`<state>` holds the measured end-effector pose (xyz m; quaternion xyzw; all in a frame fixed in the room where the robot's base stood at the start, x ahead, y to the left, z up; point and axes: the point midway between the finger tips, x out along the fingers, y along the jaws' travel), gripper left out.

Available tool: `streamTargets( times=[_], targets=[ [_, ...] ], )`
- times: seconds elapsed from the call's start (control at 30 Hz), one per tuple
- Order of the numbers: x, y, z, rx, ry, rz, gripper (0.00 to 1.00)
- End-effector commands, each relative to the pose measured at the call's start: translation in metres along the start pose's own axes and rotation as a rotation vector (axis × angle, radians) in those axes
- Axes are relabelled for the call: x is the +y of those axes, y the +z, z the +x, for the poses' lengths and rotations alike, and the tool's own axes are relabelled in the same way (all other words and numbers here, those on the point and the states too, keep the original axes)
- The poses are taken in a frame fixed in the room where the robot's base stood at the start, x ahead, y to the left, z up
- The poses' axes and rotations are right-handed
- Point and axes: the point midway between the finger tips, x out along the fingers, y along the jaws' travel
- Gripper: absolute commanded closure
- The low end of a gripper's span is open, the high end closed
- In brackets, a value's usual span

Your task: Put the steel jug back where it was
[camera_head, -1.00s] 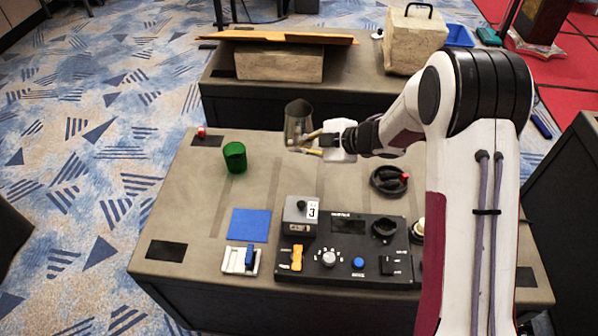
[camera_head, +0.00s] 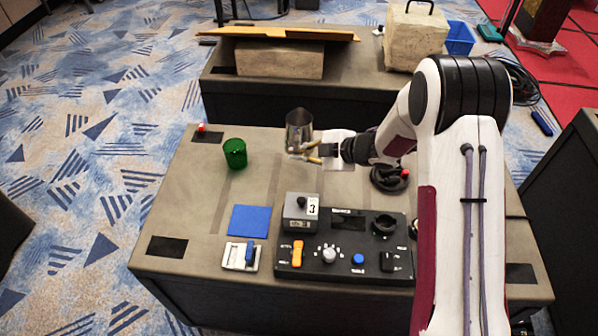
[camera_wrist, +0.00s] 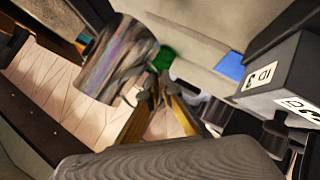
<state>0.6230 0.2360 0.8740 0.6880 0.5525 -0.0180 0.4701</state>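The steel jug (camera_head: 299,128) is a shiny grey metal cylinder over the rear middle of the near table, upright or nearly so in the head view. It also shows in the wrist view (camera_wrist: 115,60), slanted at upper left. My gripper (camera_head: 303,152) reaches in from the right, with its yellowish fingers at the jug's lower side. In the wrist view the fingers (camera_wrist: 160,88) close together at the jug's near side, apparently on its handle, which is mostly hidden. The jug seems to be held above the tabletop; its underside is hidden.
A green cup (camera_head: 235,153) stands left of the jug. In front are a blue mat (camera_head: 249,220), a grey box marked 3 (camera_head: 300,213) and a black control panel (camera_head: 345,270). A black coil (camera_head: 388,180) lies right, under my arm. The tabletop's left is mostly clear.

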Motion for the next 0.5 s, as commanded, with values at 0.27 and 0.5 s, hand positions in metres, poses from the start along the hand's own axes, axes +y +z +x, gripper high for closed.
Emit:
streamTargets(
  times=[0.27,0.5],
  targets=[
    [-0.019,0.017,0.017,0.001,0.0,0.002,1.0],
    [-0.032,0.029,0.029,0.0,0.001,-0.001,1.0]
  ],
)
